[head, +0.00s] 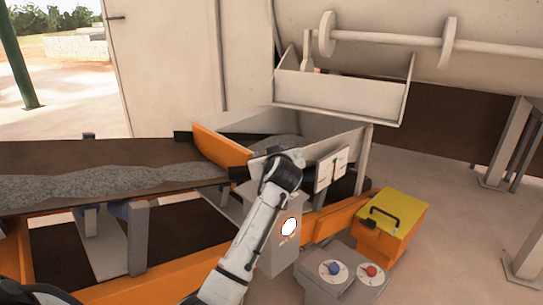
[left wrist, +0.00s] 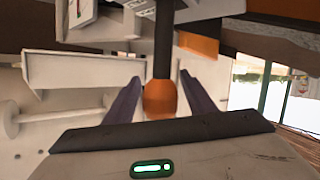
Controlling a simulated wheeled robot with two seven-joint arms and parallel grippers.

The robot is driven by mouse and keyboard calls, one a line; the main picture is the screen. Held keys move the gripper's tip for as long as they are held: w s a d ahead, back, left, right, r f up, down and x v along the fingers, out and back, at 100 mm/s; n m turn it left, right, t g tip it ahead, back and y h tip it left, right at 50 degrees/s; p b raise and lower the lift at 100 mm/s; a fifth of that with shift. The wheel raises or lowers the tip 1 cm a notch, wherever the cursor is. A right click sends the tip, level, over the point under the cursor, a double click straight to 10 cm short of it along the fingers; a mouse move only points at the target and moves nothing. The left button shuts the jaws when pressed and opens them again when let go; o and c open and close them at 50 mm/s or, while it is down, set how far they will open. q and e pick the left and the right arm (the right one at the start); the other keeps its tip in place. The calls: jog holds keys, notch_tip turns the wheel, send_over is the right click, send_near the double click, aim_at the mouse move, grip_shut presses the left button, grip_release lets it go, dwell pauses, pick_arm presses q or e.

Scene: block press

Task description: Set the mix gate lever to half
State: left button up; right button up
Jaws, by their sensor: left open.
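In the left wrist view the lever shows as a dark rod ending in an orange knob (left wrist: 160,99). My left gripper (left wrist: 160,78) is open, with one finger on each side of the knob and rod; gaps show on both sides. In the head view my left gripper (head: 262,163) is at the front of the hopper, and my wrist hides the knob. A white scale plate (head: 331,170) with a green and red mark is just right of my wrist; part of it shows in the left wrist view (left wrist: 82,12). My right gripper is not in view.
A conveyor carrying grey gravel (head: 110,183) runs in from the left to the hopper (head: 338,132). A yellow-topped box (head: 397,212) and a control box with blue and red knobs (head: 342,284) are at lower right.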

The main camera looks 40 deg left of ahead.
pick_arm(q)
jog(key=v, duration=1)
jog(key=shift+s, duration=0.1)
